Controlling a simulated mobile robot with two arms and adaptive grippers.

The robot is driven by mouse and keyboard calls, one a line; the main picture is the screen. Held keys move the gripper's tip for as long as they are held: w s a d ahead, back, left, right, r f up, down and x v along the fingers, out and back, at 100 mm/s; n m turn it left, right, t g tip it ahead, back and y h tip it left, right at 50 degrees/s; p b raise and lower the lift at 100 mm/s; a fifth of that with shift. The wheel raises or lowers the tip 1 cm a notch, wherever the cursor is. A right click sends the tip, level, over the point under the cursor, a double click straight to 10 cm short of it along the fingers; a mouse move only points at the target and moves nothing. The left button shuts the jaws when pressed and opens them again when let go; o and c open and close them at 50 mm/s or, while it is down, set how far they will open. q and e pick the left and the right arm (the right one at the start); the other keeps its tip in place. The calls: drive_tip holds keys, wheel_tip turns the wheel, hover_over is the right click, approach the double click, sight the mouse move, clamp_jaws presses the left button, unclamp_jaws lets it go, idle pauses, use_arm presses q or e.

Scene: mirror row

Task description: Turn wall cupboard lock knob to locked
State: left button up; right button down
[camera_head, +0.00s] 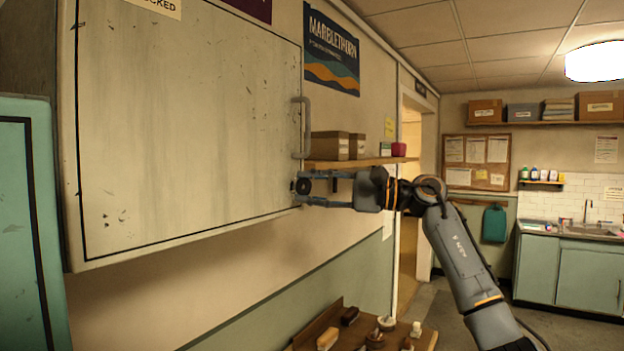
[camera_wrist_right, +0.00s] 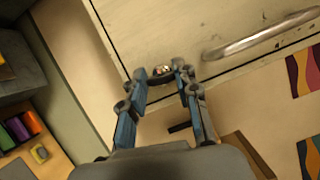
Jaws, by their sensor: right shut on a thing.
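The wall cupboard (camera_head: 190,120) is a large pale, scuffed door with a black border line and a vertical bar handle (camera_head: 305,128) at its right edge. The lock knob is at the door's lower right corner, mostly hidden by my gripper in the head view. In the right wrist view the knob (camera_wrist_right: 163,71) is a small shiny piece between my fingertips. My right gripper (camera_head: 301,188) is shut on the knob, reaching in from the right. It also shows in the right wrist view (camera_wrist_right: 157,82). The knob's turned position cannot be told. My left gripper is out of view.
A wall shelf (camera_head: 372,161) with boxes is just behind my right gripper. A low wooden shelf (camera_head: 330,318) with small items is below. A teal cabinet (camera_head: 22,220) stands at the left. The floor at the right is mostly clear.

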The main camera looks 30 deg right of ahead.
drive_tip(key=shift+n+g+h+p, duration=0.3)
drive_tip(key=shift+n+p, duration=0.15)
drive_tip(key=shift+n, duration=0.35)
drive_tip(key=c, duration=1)
unclamp_jaws()
drive_tip(key=shift+w, duration=0.1)
drive_tip(key=v, duration=1.2)
